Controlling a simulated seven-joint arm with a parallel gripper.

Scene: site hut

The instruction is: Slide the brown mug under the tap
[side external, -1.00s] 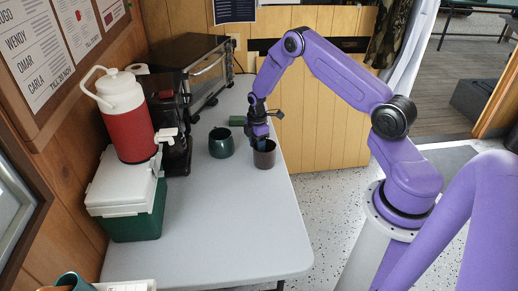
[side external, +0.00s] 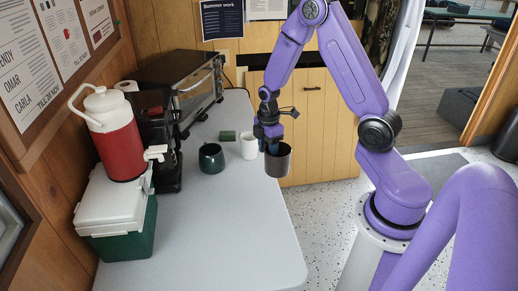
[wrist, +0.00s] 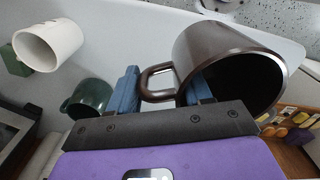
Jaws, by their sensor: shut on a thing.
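The brown mug (side external: 279,160) is held upright, apparently above the table's right edge; it also shows large and tilted in the wrist view (wrist: 215,55). My gripper (side external: 270,149) is shut on it. In the wrist view the mug's handle (wrist: 158,84) lies between the blue fingers; the exact contact is partly hidden. The tap (side external: 155,152) is the white spout on a red and white drinks jug (side external: 117,140), which stands on a green and white cooler box (side external: 122,235) at the left. The tap is well left of the mug.
A dark green mug (side external: 211,160) and a white mug (side external: 249,146) stand left of my gripper. A green block (side external: 227,135) lies behind them. A black coffee machine (side external: 163,150) and an oven (side external: 195,85) line the wall. The table's front (side external: 215,240) is clear.

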